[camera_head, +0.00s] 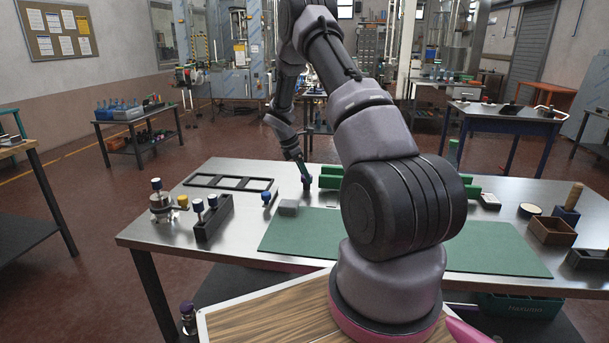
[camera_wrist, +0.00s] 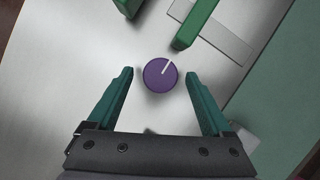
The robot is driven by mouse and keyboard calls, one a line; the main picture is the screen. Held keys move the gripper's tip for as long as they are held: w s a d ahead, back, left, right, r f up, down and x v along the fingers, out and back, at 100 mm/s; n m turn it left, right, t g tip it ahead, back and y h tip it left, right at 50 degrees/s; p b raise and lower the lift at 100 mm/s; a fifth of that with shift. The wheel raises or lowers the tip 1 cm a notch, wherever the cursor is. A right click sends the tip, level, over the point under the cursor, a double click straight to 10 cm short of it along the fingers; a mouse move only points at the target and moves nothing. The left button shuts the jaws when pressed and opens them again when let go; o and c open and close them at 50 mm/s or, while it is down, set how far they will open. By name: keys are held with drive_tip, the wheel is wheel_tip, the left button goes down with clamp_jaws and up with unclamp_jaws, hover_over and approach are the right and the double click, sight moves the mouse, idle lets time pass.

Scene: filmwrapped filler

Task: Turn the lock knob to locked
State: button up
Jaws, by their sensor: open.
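The lock knob (camera_wrist: 158,78) is a round purple knob with a white pointer line, seen from above in the wrist view. The line points up and slightly right in that picture. My gripper (camera_wrist: 159,73) is open, with one teal finger to each side of the knob. A gap shows between each finger and the knob, so neither appears to touch it. The lock's markings cannot be made out.
Green blocks (camera_wrist: 193,22) stand close beyond the knob. A grey block (camera_head: 288,207), a blue-topped peg (camera_head: 266,198) and a black frame (camera_head: 228,182) stand near my gripper. A green mat (camera_head: 300,238) covers the front. A black rack (camera_head: 214,222) stands at left.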

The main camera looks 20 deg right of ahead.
drive_tip(key=shift+d+f, duration=0.1)
drive_tip(key=shift+f, duration=0.1)
clamp_jaws()
